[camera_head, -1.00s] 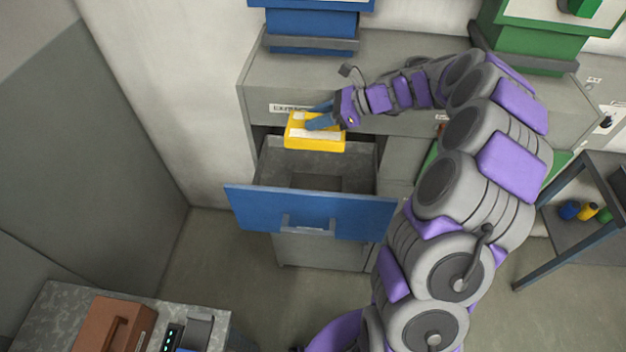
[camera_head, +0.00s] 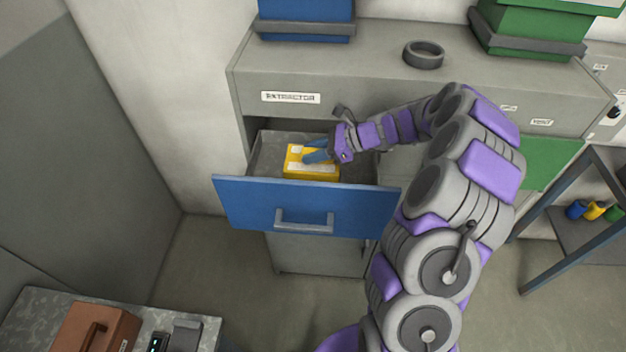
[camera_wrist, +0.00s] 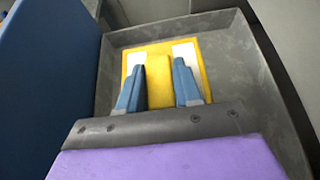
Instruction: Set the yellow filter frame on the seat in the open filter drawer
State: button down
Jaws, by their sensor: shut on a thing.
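The yellow filter frame (camera_head: 312,173) with white panels is inside the open filter drawer (camera_head: 250,205), which has a blue front. My gripper (camera_head: 316,156) is shut on the frame, and its blue fingers reach in from the right. In the wrist view the gripper (camera_wrist: 159,75) has one finger on each side of the frame's yellow middle bar, and the frame (camera_wrist: 158,92) lies over the grey drawer floor (camera_wrist: 235,65). The seat is hidden beneath the frame. I cannot tell whether the frame touches it.
The grey cabinet (camera_head: 380,75) labelled EXTRACTOR stands above the drawer, with a dark ring (camera_head: 424,53) on top. A blue housing (camera_head: 305,18) and a green housing (camera_head: 535,28) stand on it. A bench with a brown box (camera_head: 95,325) is at lower left.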

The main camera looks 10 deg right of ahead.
aim_at(312, 165)
jog(key=f+b, duration=0.1)
jog(key=f, duration=0.4)
jog(key=shift+a, duration=0.2)
notch_tip(312, 165, down, 3)
jog(key=shift+w+f, duration=0.1)
jog(key=shift+f, duration=0.05)
jog(key=shift+d, duration=0.1)
jog(key=c, duration=0.8)
grip_release()
jog(key=p+v, duration=0.1)
jog(key=v, duration=1.1)
